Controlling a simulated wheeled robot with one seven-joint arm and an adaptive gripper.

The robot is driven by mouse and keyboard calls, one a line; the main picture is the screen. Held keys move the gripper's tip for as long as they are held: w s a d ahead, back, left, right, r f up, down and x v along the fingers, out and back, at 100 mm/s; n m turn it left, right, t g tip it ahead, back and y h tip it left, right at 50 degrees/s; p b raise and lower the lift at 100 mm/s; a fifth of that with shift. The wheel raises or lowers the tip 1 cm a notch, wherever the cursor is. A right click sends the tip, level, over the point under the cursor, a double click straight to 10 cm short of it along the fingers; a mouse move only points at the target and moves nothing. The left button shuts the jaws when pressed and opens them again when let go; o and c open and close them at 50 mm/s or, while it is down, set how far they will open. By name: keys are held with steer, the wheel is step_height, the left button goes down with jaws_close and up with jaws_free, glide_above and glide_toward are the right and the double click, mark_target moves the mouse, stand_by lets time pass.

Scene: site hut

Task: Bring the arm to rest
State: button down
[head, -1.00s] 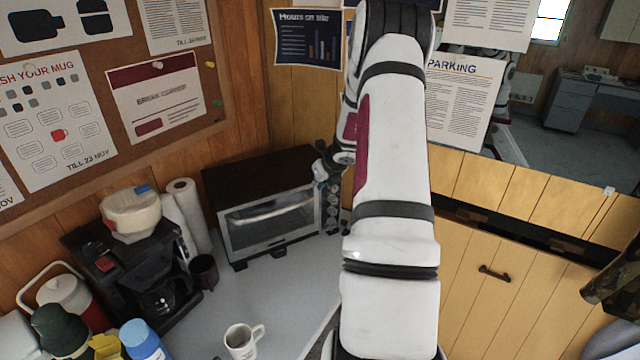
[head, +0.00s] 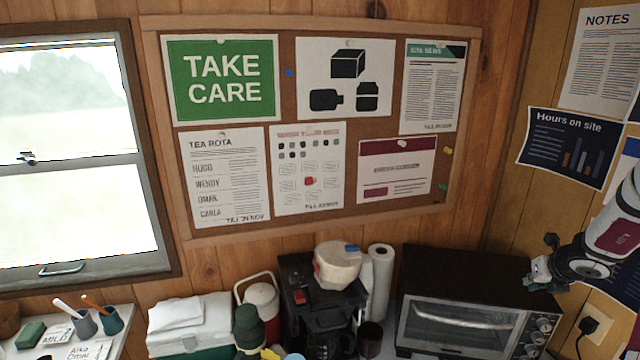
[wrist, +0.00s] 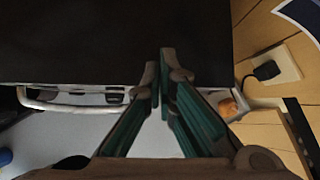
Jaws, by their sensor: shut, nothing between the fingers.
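My gripper (wrist: 162,75) shows in the wrist view with its green-lined fingers together at the tips and nothing between them. It points over the front right part of the dark oven top. In the head view my arm comes in at the right edge, and its dark end part hangs at the oven's right side. The fingers are hard to make out there. The toaster oven (head: 458,329) stands on the counter with its door shut. Its top also fills the upper wrist view (wrist: 90,40). I cannot tell the exact gap between my gripper and the oven.
A wall socket with a black plug (head: 588,325) is right of the oven. A paper roll (head: 379,283), a coffee maker (head: 298,290) and a white-lidded box (head: 190,326) stand to its left. A noticeboard (head: 463,60) and a window (head: 75,210) are above.

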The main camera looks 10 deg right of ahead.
steer(key=w+a+r+n+t+y+b, duration=0.1)
steer(key=w+a+r+n, duration=0.35)
steer(key=a, duration=0.25)
steer(key=w+a+r+n+y, duration=0.1)
steer(key=w+a+r+n, duration=0.2)
steer(key=a+r+n, duration=0.3)
steer(key=s+a+r+n+y+b, duration=0.1)
steer(key=a+r+n, duration=0.35)
steer(key=a, duration=0.45)
steer(key=s+a+r+n+y+b, duration=0.1)
steer(key=a+r+n, duration=0.3)
steer(key=a, duration=0.6)
steer(key=s+a+r+n+g+b, duration=0.1)
steer(key=s+a+n+g+b, duration=0.15)
steer(key=s+a+n, duration=1.25)
steer(key=s+d+f+n+h+b, duration=0.1)
steer(key=s+n, duration=0.5)
steer(key=shift+s+d+f+n, duration=0.25)
steer(key=shift+s+d+n, duration=0.05)
steer(key=shift+d, duration=0.1)
